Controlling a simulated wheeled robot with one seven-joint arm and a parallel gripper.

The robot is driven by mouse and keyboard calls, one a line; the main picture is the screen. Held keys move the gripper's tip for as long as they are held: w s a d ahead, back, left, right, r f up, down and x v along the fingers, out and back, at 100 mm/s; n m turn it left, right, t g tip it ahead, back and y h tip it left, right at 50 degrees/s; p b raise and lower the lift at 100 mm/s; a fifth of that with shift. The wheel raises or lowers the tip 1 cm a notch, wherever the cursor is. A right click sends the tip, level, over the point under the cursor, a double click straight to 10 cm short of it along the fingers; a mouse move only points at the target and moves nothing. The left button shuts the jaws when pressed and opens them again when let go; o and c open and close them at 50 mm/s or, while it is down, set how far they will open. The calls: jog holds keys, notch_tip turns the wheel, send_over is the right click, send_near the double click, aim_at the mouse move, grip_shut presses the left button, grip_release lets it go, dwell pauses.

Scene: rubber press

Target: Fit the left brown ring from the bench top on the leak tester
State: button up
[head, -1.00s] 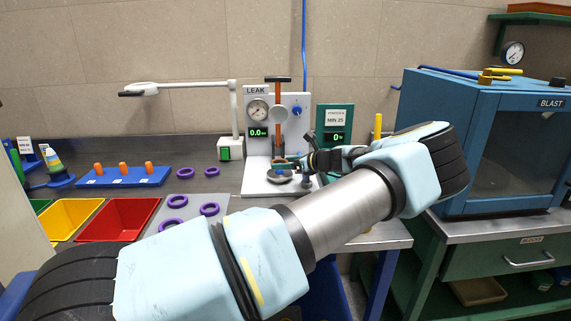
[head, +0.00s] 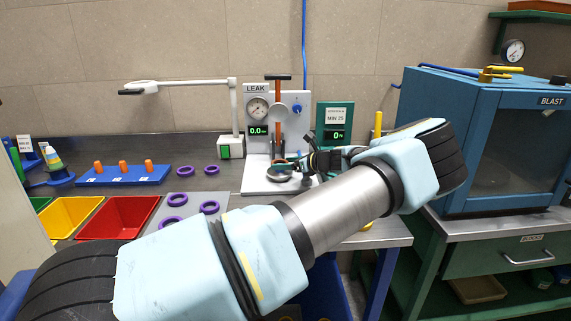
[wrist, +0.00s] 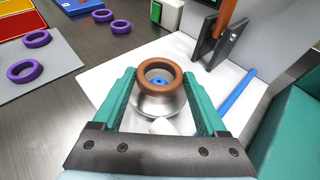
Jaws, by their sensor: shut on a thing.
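The brown ring (wrist: 160,71) is between the green fingertips of my gripper (wrist: 161,77), which is shut on it. The ring lies level over the round silver seat (wrist: 160,104) of the leak tester, and a blue centre shows through its hole. I cannot tell whether the ring touches the seat. In the head view, the leak tester (head: 251,184) stands at the back of the bench with a gauge and a 0.0 readout. My gripper (head: 289,164) is at its seat there; the ring is too small to make out.
Several purple rings (head: 210,207) lie on the bench and a grey mat to the left. A blue rack (head: 135,176) with orange pegs and yellow and red bins (head: 112,218) stand further left. The tester's clamp (wrist: 225,45) rises close behind the seat. A blue blast cabinet (head: 425,140) is at right.

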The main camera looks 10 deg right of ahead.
jog(key=shift+s+f, duration=0.1)
jog(key=shift+f, duration=0.5)
dwell(0.6)
jog(key=shift+a+f+b, duration=0.1)
jog(key=shift+f+b, duration=0.2)
jog(key=shift+s, duration=0.1)
jog(key=o, duration=1.2)
jog(key=shift+a+f, duration=0.1)
jog(key=shift+a, duration=0.05)
jog(key=shift+o, duration=0.2)
jog(key=shift+d+r+p, duration=0.2)
jog(key=shift+r+p, duration=1.7)
jog(key=shift+r, duration=1.3)
jog(key=shift+w+a, duration=0.1)
jog(key=shift+w, duration=0.1)
